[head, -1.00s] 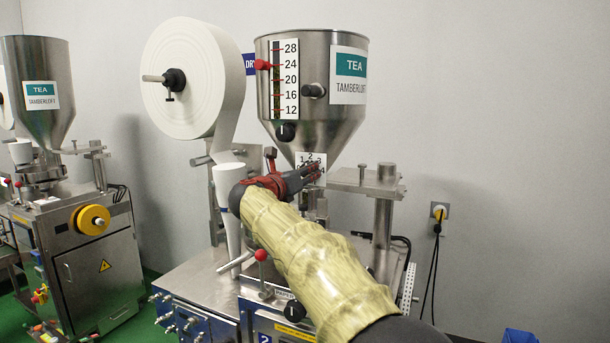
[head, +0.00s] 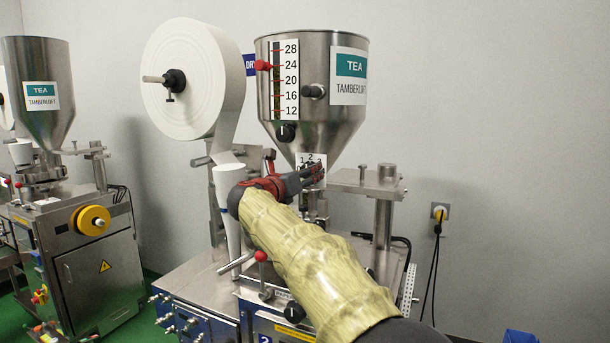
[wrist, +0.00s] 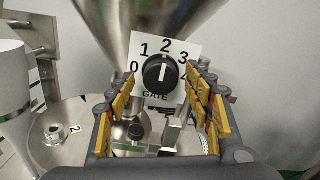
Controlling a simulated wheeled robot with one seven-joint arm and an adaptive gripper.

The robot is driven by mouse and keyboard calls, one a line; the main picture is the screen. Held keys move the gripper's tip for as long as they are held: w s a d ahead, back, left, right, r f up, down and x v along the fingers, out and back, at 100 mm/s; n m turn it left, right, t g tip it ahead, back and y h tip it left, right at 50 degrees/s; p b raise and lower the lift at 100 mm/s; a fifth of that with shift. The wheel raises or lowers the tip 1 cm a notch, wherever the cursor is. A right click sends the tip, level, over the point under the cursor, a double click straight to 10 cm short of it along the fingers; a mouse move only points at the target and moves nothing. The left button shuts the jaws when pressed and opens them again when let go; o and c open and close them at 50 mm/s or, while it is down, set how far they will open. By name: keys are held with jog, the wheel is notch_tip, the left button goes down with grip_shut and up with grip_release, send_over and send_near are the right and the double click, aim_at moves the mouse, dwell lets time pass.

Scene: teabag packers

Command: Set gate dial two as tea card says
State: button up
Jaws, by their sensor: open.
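The gate dial (wrist: 160,73) is a round black knob on a white plate marked 0 to 4, with GATE printed below. Its white pointer line looks close to upright, toward the 2. My gripper (wrist: 163,80) is open, its yellow-padded fingers to the left and right of the dial, with gaps between pads and knob. In the head view my gripper (head: 314,176) is at the plate (head: 310,159) under the steel hopper and hides the knob.
The hopper (head: 320,125) carries a level scale (head: 289,80) with a red pointer near 24 and black knobs. A white paper roll (head: 197,80) and paper funnel (head: 230,180) stand left of my arm. A similar machine (head: 80,240) is farther left. The right wall side is open.

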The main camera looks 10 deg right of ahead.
jog(key=v, duration=1.1)
jog(key=shift+s+a, duration=0.2)
jog(key=shift+s, duration=0.05)
